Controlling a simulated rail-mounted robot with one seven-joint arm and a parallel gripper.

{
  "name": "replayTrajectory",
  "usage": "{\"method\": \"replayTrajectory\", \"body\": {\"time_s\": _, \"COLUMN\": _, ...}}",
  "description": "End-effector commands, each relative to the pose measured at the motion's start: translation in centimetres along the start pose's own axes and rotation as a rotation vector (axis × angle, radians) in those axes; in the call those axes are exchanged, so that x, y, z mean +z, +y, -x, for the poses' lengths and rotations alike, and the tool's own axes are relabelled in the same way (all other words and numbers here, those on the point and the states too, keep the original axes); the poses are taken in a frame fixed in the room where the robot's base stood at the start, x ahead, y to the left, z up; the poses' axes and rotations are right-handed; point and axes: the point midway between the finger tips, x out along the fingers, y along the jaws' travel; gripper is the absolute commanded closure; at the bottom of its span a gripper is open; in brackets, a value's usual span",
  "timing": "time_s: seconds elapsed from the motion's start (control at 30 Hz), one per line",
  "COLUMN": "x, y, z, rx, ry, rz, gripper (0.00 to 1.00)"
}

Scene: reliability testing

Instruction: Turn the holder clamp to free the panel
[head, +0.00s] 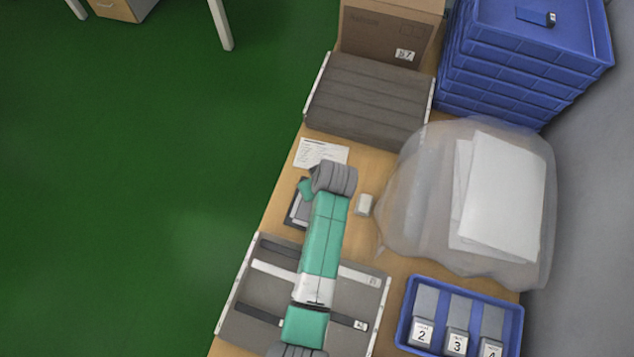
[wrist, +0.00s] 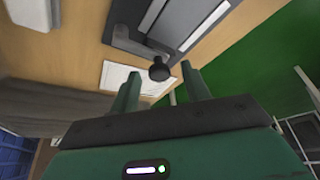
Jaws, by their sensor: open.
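My gripper (wrist: 160,72) is open in the wrist view, its two green fingers spread apart. A round black knob (wrist: 159,70) shows between the fingertips; I see no contact with either finger. The knob is beside the dark grey holder (wrist: 132,40), which has a grey clamp piece at its edge. A flat grey panel (wrist: 192,22) lies in the holder. In the head view, the holder (head: 293,214) is partly hidden under my arm, and only a green part of my gripper (head: 305,188) shows beside it. The knob is hidden there.
A paper sheet (head: 322,153) lies behind the holder, and a small white block (head: 365,204) stands to its right. A blue tray (head: 404,318) of numbered boxes, a clear bag (head: 408,200), blue crates (head: 520,60) and a cardboard box (head: 375,40) take up the right and back.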

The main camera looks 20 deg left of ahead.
Motion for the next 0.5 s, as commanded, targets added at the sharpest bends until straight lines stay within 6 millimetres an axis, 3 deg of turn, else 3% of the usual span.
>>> {"method": "replayTrajectory", "body": {"time_s": 0.13, "x": -0.02, "y": 0.01, "z": 0.05, "rx": 0.000, "ry": 0.000, "rz": 0.000, "gripper": 0.53}}
{"method": "replayTrajectory", "body": {"time_s": 0.37, "x": -0.01, "y": 0.02, "z": 0.07, "rx": 0.001, "ry": 0.000, "rz": 0.000, "gripper": 0.98}}
{"method": "replayTrajectory", "body": {"time_s": 0.5, "x": -0.03, "y": 0.03, "z": 0.08, "rx": 0.002, "ry": 0.000, "rz": -0.003, "gripper": 0.98}}
